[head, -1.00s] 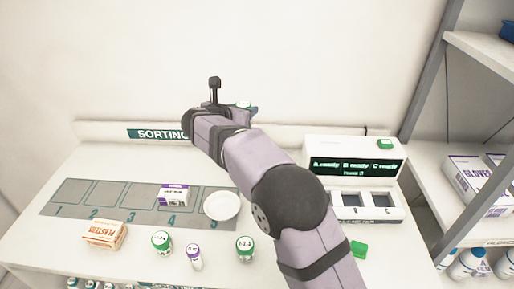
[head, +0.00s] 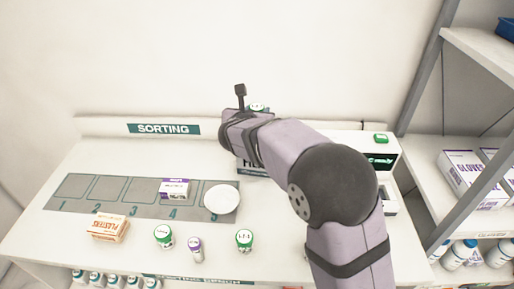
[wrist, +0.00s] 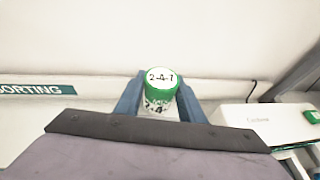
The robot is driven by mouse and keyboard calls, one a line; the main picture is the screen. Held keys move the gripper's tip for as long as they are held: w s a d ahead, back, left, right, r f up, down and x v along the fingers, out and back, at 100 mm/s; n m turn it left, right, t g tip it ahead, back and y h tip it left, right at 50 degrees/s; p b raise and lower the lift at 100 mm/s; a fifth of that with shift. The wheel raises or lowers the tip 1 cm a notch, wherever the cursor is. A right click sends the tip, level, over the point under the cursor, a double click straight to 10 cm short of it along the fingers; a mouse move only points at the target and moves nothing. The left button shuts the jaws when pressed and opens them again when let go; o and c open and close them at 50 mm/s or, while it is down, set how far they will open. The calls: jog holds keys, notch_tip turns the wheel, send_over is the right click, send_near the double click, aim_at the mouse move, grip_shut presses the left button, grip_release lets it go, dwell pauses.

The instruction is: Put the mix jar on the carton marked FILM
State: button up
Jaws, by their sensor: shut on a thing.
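My gripper (wrist: 158,104) is shut on a jar with a green-rimmed white lid marked 2-4-7 (wrist: 161,76), held upright between the two blue fingers in the wrist view. In the head view only the top of this jar (head: 257,106) shows above my wrist, and the fingers are hidden. The carton marked FILM (head: 252,170) stands on the table, mostly hidden behind my arm; only part of its dark lettered face shows below my wrist. The held jar is up in the air, apart from the table; its exact place over the carton I cannot tell.
A white dish (head: 222,199) lies at the right end of the grey numbered mat (head: 107,188). A purple-white box (head: 175,188), an orange plasters box (head: 108,229), two green-lidded jars (head: 163,237) and a purple-lidded one (head: 195,249) stand nearby. The display machine (head: 383,160) is partly behind my arm.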

jog(key=shift+f, duration=4.95)
jog(key=shift+f, duration=0.15)
jog(key=o, duration=1)
jog(key=shift+o, duration=0.2)
jog(key=shift+r, duration=0.2)
jog(key=b+v, duration=0.2)
jog(key=v, duration=1)
jog(key=shift+f, duration=0.1)
